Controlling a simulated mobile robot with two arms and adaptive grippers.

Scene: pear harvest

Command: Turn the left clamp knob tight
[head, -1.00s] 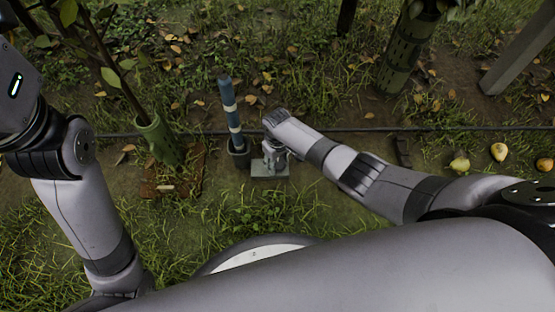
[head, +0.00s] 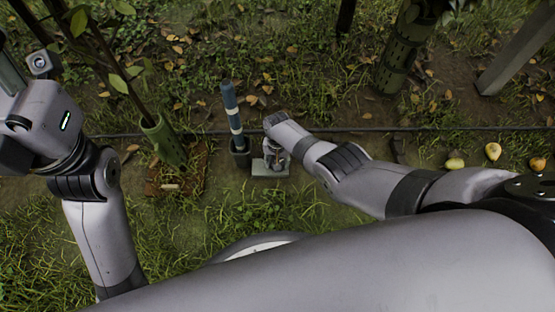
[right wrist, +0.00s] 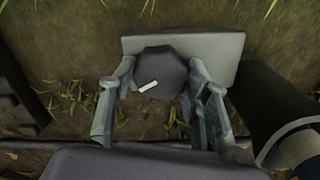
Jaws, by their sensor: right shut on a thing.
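The dark knob (right wrist: 162,74), many-sided with a white mark on its face, shows in the right wrist view above a pale grey plate (right wrist: 215,52). My right gripper (right wrist: 162,84) has one finger on each side of the knob and is shut on it. In the head view the plate (head: 268,169) lies on the ground below my right wrist, which hides most of the knob and fingers. My left arm is raised at the left edge of the head view. Its fingers cannot be made out there.
A blue post with pale bands (head: 232,115) stands in a dark holder just left of the plate. A young tree in a green guard (head: 163,142) is further left. A dark line (head: 400,129) runs across behind. Several pears (head: 493,151) lie at the right.

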